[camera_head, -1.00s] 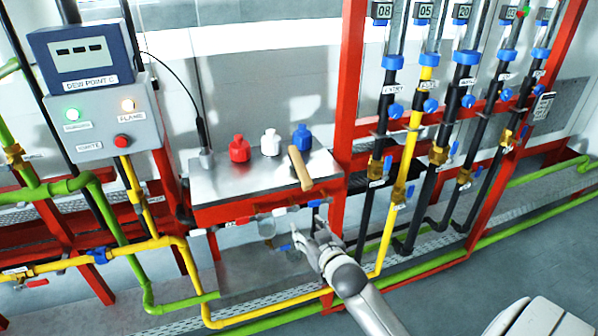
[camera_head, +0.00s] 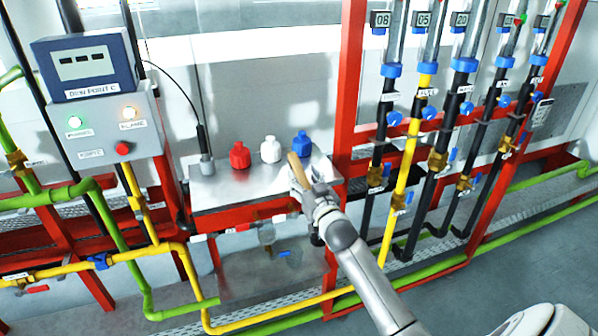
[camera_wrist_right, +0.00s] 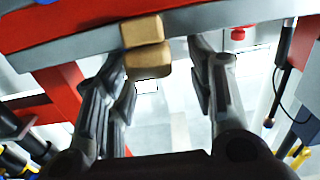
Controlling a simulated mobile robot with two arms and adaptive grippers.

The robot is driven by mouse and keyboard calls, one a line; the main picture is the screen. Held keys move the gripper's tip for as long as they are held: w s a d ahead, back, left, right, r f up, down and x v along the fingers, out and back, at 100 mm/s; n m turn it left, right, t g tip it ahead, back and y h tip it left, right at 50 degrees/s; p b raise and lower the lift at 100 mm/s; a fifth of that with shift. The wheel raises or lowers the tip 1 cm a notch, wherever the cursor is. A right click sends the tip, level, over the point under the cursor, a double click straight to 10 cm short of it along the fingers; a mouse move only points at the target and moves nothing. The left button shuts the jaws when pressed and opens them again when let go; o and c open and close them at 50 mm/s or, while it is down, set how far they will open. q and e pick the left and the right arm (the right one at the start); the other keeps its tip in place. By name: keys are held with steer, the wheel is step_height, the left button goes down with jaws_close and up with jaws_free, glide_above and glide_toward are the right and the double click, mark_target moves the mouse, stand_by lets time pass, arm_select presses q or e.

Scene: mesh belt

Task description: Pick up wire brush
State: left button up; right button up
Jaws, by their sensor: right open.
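The wire brush shows as a tan wooden handle (camera_head: 297,168) at the right front part of the metal shelf; its bristles cannot be made out. My right gripper (camera_head: 304,188) is at the shelf's front edge, close to the handle and partly in front of it. In the right wrist view the wooden piece (camera_wrist_right: 145,60) lies ahead between the spread fingers of the right gripper (camera_wrist_right: 160,72), closer to the left finger. The fingers are open, and I cannot tell whether one touches the wood. My left gripper is not in view.
The metal shelf (camera_head: 225,188) has a red frame and holds red (camera_head: 239,156), white (camera_head: 270,150) and blue (camera_head: 301,145) bottles behind the brush. A red post (camera_head: 350,100) stands just right. Yellow and green pipes run below.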

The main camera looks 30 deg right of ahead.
mark_target(300, 171)
steer(key=shift+p+x, duration=0.3)
steer(key=shift+x, duration=1.55)
steer(key=shift+d+r, duration=0.1)
jaws_close()
